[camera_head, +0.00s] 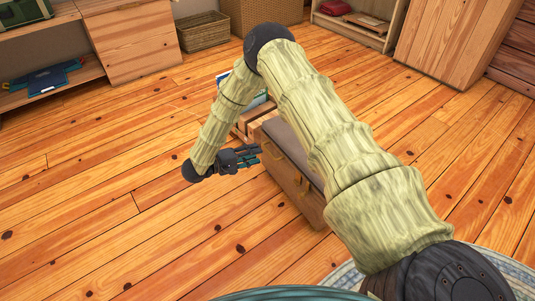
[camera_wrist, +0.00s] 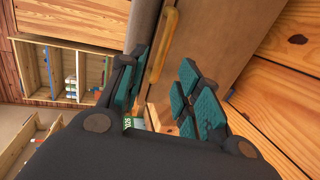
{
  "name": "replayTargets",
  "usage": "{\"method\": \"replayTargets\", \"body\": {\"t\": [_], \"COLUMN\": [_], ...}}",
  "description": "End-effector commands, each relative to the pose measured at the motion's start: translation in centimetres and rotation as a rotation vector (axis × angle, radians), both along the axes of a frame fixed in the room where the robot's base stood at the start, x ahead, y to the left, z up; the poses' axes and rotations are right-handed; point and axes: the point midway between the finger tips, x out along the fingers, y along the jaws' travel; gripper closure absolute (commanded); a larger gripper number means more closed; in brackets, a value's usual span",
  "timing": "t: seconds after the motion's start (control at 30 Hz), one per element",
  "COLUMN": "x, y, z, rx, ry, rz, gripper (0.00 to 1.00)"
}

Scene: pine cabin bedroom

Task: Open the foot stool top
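The foot stool is a wooden box (camera_head: 290,185) with a grey padded top (camera_head: 292,145), partly hidden behind my arm in the head view. The top looks closed on the box. In the wrist view my gripper (camera_wrist: 165,88) is open, with teal pads apart. A yellow handle (camera_wrist: 163,47) lies just beyond the fingers, near the left one. Contact cannot be told.
A small wooden piece with books (camera_head: 256,100) stands behind the stool, partly hidden by my arm. A wicker basket (camera_head: 203,32), shelves (camera_head: 355,24) and a cabinet (camera_head: 450,40) line the back. Plank floor (camera_head: 110,215) is clear at left.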

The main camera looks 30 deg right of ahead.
Motion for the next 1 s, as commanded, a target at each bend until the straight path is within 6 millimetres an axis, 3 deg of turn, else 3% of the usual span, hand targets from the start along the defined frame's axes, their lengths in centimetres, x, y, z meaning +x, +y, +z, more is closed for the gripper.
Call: {"method": "replayTargets", "body": {"t": [0.2,0.4,0.87,1.0], "x": [-0.1,-0.2,-0.2,-0.2], "y": [-3.5,-5.7,-6.5,-6.5], "z": [-1.1,-1.4,-1.4,-1.4], "rx": [0.001,0.001,0.0,0.0], "ry": [-0.003,-0.001,-0.001,-0.001], "rz": [-0.002,0.0,0.001,0.001], "gripper": [0.66,0.66,0.66,0.92]}}
